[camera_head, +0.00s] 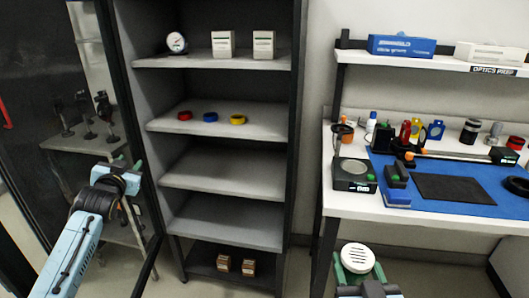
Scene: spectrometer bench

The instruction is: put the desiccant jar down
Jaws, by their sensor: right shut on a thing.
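The desiccant jar (357,258), seen from above as a round white lid with dark slots, is at the bottom of the head view. My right gripper (357,270) is shut on it, with a green finger on either side. The jar is in front of the bench and below its top, apart from any surface I can see. The lower part of the jar is hidden. My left gripper (129,163) is at the left, in front of the glass door, its green fingertips apart and nothing visible between them.
An open cabinet has a top shelf (150,61) with a gauge and two boxes, a shelf (265,124) with coloured rings, two empty shelves (235,183) (220,222), and small boxes (248,268) at the bottom. The white bench (345,207) at right is crowded around a blue mat (470,205).

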